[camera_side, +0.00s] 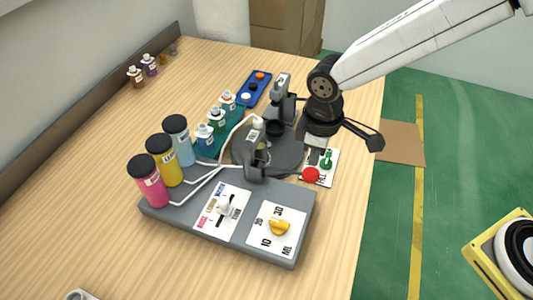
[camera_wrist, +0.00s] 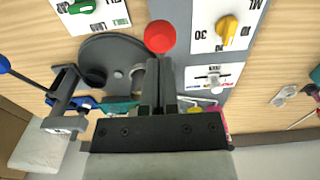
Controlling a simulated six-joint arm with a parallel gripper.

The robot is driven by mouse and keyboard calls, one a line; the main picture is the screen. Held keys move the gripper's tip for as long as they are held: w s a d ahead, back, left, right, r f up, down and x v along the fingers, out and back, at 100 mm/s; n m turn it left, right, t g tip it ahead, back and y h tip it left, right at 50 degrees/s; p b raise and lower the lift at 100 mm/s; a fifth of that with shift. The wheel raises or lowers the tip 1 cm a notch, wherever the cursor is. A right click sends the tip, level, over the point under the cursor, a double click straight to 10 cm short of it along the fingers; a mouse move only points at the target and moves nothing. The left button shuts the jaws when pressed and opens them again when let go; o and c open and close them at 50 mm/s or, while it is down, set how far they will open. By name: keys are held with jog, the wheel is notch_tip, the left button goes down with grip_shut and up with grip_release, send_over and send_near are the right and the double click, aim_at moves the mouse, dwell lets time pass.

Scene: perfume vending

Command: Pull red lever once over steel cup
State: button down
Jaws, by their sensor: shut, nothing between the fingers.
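The red lever shows as a round red knob (camera_side: 311,174) at the right end of the grey dispenser. In the wrist view the red knob (camera_wrist: 160,37) is just beyond my fingertips. My gripper (camera_side: 316,150) points down above the white plate, close behind the knob. In the wrist view my gripper (camera_wrist: 158,62) is shut and empty, and I cannot tell whether it touches the knob. A dark round cup (camera_side: 275,128) stands on the grey round platform (camera_side: 290,156); it also shows in the wrist view (camera_wrist: 95,77). I cannot tell whether it is the steel cup.
The dispenser carries a yellow dial (camera_side: 279,228), a white selector (camera_side: 224,207) and pink (camera_side: 151,184), yellow (camera_side: 166,164) and blue (camera_side: 181,145) bottles. Small bottles (camera_side: 218,119) stand behind. The table's front left is mostly clear.

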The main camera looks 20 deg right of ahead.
jog(key=shift+r, duration=1.05)
jog(key=shift+d, duration=0.1)
dwell(0.3)
jog(key=s+d+m+t, duration=0.1)
jog(key=s+d+m, duration=0.2)
jog(key=d, duration=0.7)
jog(key=s+d+f+m+t, duration=0.1)
jog(key=s+d+m, duration=0.2)
jog(key=d+m, duration=0.3)
jog(key=d, duration=0.5)
jog(key=shift+s+d+t, duration=0.3)
dwell(0.3)
